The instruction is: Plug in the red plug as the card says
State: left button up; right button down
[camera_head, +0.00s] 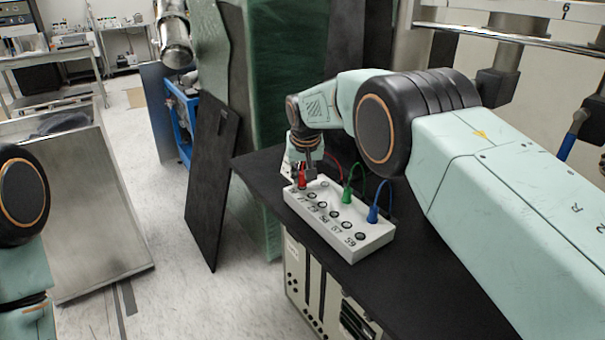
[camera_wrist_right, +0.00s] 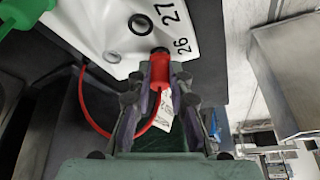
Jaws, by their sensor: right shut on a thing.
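The red plug (camera_head: 303,182) is at the left end of the white socket box (camera_head: 375,243). My right gripper (camera_head: 307,172) is shut on it. In the wrist view, the red plug (camera_wrist_right: 158,74) sits between the fingers of my right gripper (camera_wrist_right: 160,82), its front at a dark socket beside the number 26. How deep it sits in that socket, I cannot tell. Its red cord (camera_wrist_right: 93,113) loops to the left. A white tag or card (camera_wrist_right: 166,112) shows partly behind the fingers, its print unreadable. My left gripper is out of view.
A green plug (camera_head: 347,196) and a blue plug (camera_head: 373,214) stand at the back of the box, with cords. Numbered sockets line its front. The box rests on a black bench top (camera_head: 420,290). A dark panel (camera_head: 210,185) leans to the left.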

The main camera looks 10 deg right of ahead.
jog(key=shift+f, duration=0.25)
jog(key=c, duration=1.2)
grip_release()
jog(key=shift+o, duration=0.2)
jog(key=v, duration=1.2)
jog(key=shift+r, duration=0.1)
